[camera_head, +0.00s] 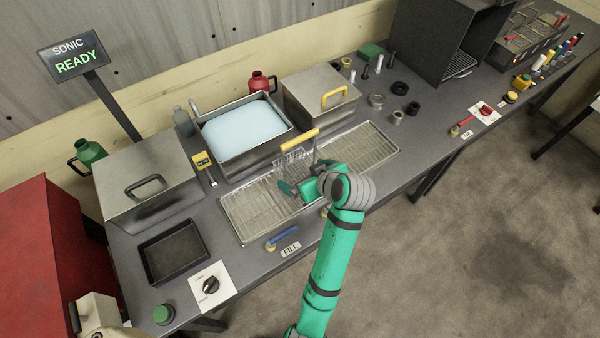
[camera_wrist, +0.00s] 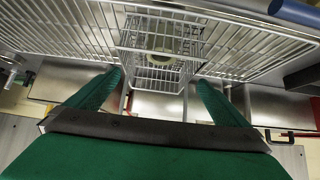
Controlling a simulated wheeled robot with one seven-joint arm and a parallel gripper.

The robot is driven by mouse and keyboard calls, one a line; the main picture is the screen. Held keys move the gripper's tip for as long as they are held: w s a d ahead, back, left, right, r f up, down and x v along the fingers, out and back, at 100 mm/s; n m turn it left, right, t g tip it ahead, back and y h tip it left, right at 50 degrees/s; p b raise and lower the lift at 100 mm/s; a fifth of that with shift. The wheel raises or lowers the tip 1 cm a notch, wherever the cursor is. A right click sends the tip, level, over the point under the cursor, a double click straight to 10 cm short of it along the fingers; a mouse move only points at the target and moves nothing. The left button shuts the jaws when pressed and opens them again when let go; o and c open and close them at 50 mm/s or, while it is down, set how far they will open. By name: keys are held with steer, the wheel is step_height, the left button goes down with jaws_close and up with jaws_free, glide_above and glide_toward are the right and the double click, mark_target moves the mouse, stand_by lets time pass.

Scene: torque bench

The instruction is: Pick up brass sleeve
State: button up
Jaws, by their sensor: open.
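My gripper (camera_head: 303,188) is over the wire drain rack at the middle of the bench, beside a wire basket (camera_head: 293,165) with a yellow handle. The basket (camera_wrist: 190,45) shows just past the fingertips. A pale ring-shaped part (camera_wrist: 161,57) shows inside or through the basket mesh; I cannot tell whether it is the brass sleeve. A small tan cylinder (camera_head: 346,62) stands at the back of the bench among other parts and may be the sleeve. My arm hides part of the rack.
A tank of pale blue liquid (camera_head: 245,131) and a lidded steel box (camera_head: 318,101) stand behind the rack (camera_head: 365,147). Bolts and rings, including a grey ring (camera_head: 376,100), lie at the back right. A black tray (camera_head: 174,251) is at left.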

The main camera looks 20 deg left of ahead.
mark_target(300, 171)
steer(key=x, duration=0.4)
steer(key=shift+w, duration=0.15)
steer(key=shift+c, duration=0.6)
steer(key=shift+w, duration=0.1)
steer(key=c, duration=1.1)
steer(key=shift+r, duration=0.15)
